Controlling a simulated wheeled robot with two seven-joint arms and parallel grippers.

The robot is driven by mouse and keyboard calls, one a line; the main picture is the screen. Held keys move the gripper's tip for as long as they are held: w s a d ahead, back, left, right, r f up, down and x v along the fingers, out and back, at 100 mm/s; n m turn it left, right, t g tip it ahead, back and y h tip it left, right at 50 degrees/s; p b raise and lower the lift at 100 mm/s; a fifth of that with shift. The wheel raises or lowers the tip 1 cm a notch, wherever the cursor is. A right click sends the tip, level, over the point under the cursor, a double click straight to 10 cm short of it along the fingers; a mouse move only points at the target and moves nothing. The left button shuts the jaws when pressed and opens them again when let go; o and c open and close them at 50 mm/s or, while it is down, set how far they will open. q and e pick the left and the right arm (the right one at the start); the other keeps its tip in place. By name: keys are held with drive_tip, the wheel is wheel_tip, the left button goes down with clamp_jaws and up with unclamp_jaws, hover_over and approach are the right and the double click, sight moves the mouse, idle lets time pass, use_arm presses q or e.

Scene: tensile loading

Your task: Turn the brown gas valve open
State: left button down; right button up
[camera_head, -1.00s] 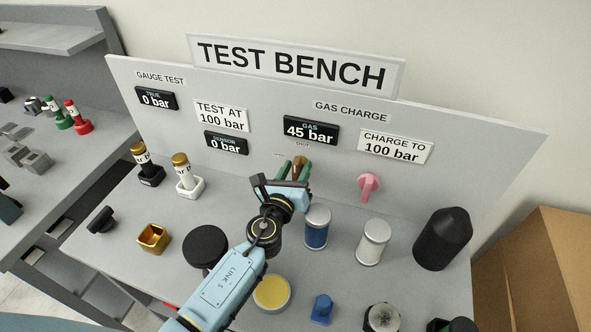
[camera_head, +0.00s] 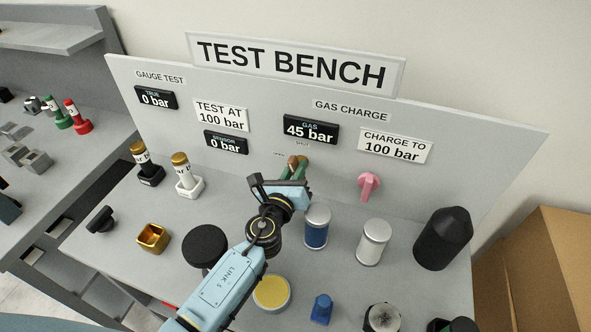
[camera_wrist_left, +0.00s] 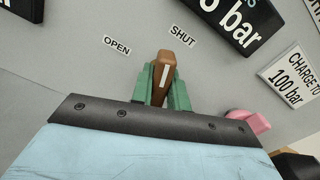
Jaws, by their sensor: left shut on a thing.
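The brown gas valve (camera_head: 303,160) is on the upright panel below the gas display, which reads 45 bar. It also shows in the left wrist view (camera_wrist_left: 176,58), with a white line along its handle. The handle leans toward the SHUT label (camera_wrist_left: 182,36); the OPEN label (camera_wrist_left: 117,46) is to its left. My left gripper (camera_head: 293,169) has its green fingers (camera_wrist_left: 167,84) on both sides of the handle, shut on it. The lower part of the handle is hidden between the fingers. My right gripper is not in view.
A pink valve (camera_head: 369,186) is right of the brown one. A blue-and-white cylinder (camera_head: 317,227), a white cylinder (camera_head: 373,242) and a large black cylinder (camera_head: 443,240) stand on the bench. A black round pad (camera_head: 204,246) lies left of my arm.

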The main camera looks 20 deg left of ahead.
use_arm(q)
drive_tip(key=n+b, duration=0.1)
drive_tip(key=n, duration=0.3)
drive_tip(key=shift+a+f, duration=0.1)
drive_tip(key=n+b, duration=0.1)
drive_tip(key=n, duration=0.2)
drive_tip(key=shift+a+f+n, duration=0.1)
drive_tip(key=shift+n, duration=0.3)
drive_tip(key=n+b, duration=0.1)
drive_tip(key=n, duration=0.2)
drive_tip(key=shift+f+n+b, duration=0.1)
drive_tip(key=shift+n+b, duration=0.25)
drive_tip(key=shift+n, duration=1.25)
drive_tip(key=c, duration=1.4)
unclamp_jaws()
drive_tip(key=shift+o, duration=0.2)
